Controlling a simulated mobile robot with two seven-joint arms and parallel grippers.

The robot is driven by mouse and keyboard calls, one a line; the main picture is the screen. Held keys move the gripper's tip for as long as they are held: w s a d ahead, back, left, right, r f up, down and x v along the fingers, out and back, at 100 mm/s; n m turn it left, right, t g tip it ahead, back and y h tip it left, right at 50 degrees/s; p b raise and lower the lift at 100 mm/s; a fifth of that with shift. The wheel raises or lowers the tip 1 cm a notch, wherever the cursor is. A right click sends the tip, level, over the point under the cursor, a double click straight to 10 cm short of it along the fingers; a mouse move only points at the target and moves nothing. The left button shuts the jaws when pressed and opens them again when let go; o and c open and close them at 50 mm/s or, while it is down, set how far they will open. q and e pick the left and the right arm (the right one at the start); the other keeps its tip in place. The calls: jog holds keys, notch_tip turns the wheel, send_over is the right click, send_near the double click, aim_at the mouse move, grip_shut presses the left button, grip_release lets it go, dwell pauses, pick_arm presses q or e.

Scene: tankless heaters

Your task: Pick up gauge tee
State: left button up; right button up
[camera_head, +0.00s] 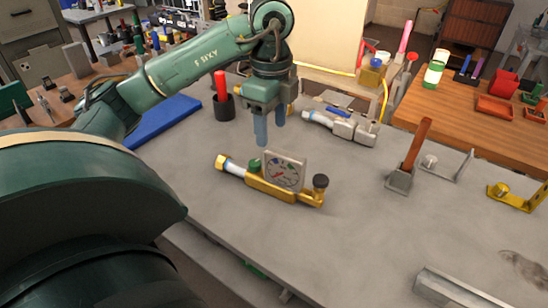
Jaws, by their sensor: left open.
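The gauge tee (284,172) lies on the grey tabletop near the middle of the head view. It has a square dial, a brass body, a brass nut at its left end and a dark knob at its right end. My left gripper (269,133) points down above and behind the gauge, apart from it. Its two fingers are spread with nothing seen between them. My right gripper is not in view.
Behind my left gripper stand a dark cup (225,107) with a red handle and a grey valve block (345,125). A wooden-handled scraper (410,158) and a yellow bracket (514,196) stand to the right. A metal channel (455,290) lies at the front. The table in front of the gauge is clear.

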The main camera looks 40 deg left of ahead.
aim_at(270, 149)
pick_arm(q)
notch_tip(270, 149, down, 9)
jog(key=shift+a, duration=0.15)
dwell(0.4)
jog(key=shift+c, duration=0.3)
grip_shut()
jog(key=shift+r, duration=0.1)
dwell(0.9)
